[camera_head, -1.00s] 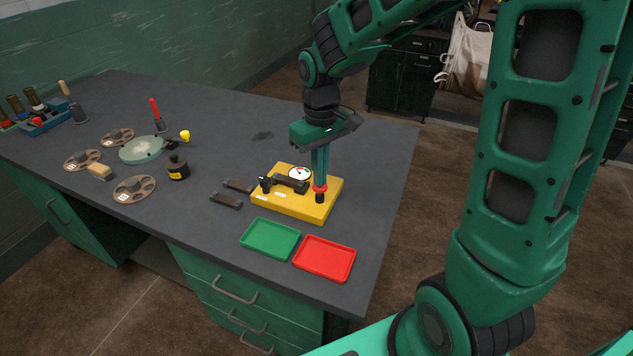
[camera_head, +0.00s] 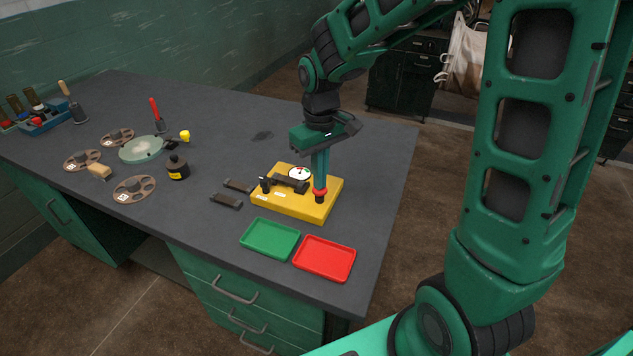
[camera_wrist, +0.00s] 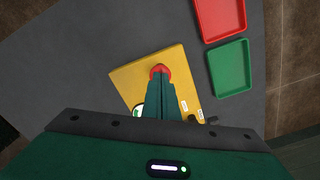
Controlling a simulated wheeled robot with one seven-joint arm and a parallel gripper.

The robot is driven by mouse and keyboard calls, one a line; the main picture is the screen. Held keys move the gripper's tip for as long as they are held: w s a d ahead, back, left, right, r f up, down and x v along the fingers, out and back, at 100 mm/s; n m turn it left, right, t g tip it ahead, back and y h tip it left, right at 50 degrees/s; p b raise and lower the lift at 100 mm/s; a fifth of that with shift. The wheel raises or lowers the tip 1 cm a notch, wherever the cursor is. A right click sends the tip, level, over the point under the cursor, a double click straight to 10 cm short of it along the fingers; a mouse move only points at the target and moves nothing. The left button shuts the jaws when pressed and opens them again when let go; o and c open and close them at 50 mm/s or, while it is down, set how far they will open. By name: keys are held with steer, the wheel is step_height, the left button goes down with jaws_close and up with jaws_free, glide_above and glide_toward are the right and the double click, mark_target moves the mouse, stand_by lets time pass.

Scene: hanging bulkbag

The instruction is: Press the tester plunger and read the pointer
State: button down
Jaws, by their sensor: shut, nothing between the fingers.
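The yellow tester (camera_head: 313,210) sits on the dark bench top and also shows in the wrist view (camera_wrist: 130,80). Its white dial (camera_head: 299,174) has a dark pointer, too small to read exactly; the dial is mostly hidden in the wrist view. The plunger (camera_head: 320,193) has a red cap on a black post at the tester's right end. My gripper (camera_head: 319,184) is shut and empty, pointing down, with its fingertips at the red cap, seemingly touching it. In the wrist view my gripper (camera_wrist: 160,78) covers part of the red cap (camera_wrist: 162,70).
A green tray (camera_head: 270,238) and a red tray (camera_head: 324,258) lie in front of the tester. Two dark bars (camera_head: 226,200) lie left of it. Brown reels (camera_head: 134,189), a black bottle (camera_head: 177,168) and a pale green disc (camera_head: 141,149) stand further left. The bench behind the tester is mostly clear.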

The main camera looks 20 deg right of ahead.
step_height(320, 180, up, 9)
stand_by(1.1)
stand_by(0.3)
steer(key=s+d+f+m, duration=0.1)
steer(key=s+d+m, duration=0.3)
steer(key=s+d, duration=0.4)
steer(key=s+d+f+m, duration=0.1)
steer(key=s+d+m, duration=0.4)
steer(key=s+d, duration=0.4)
steer(key=s, duration=0.7)
steer(key=shift+s+f, duration=0.2)
steer(key=shift+f, duration=0.05)
steer(key=shift+d, duration=0.1)
